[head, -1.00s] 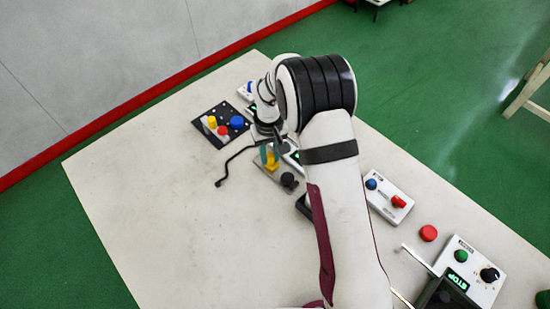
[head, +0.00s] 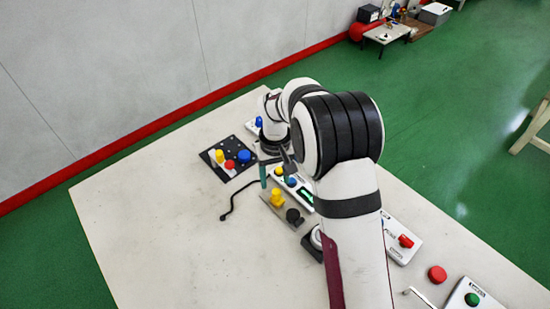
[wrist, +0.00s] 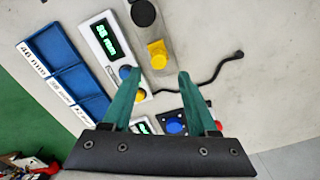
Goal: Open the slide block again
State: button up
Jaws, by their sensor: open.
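The slide block is a yellow block (head: 277,198) on a grey plate (head: 268,209), with a round black knob (head: 293,216) at the plate's near end. In the wrist view the yellow block (wrist: 157,54) sits just beyond the fingertips, with the black knob (wrist: 143,13) past it at the top edge. My gripper (head: 276,173) is open, with teal fingers spread. In the head view it is behind the yellow block and apart from it. In the wrist view the gripper (wrist: 159,75) has nothing between its fingertips. The exact height above the plate is unclear.
A display box (wrist: 106,45) with blue and yellow buttons stands close beside the plate. A black board (head: 228,170) with coloured pegs lies to the left, and a bent black rod (head: 229,207) nearby. A blue tray (wrist: 68,75) lies beyond the display box. The table's left part is free.

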aim_at(275, 190)
notch_tip(275, 190, up, 10)
jog(key=shift+r, duration=0.1)
jog(key=s+d+r+m, duration=0.2)
jog(key=s+d+r, duration=0.15)
jog(key=s, duration=0.35)
jog(key=s+d+r+m, duration=0.2)
jog(key=s+d+r, duration=0.15)
jog(key=s, duration=0.35)
jog(key=s+d+f+m+y, duration=0.1)
jog(key=s+f+m, duration=0.1)
jog(key=s, duration=0.6)
jog(key=s+d+f+m, duration=0.1)
jog(key=s+m, duration=0.2)
jog(key=s, duration=0.5)
jog(key=shift+s+d+f+y, duration=0.25)
jog(key=shift+s+f+y, duration=0.05)
jog(key=shift+f+y, duration=0.1)
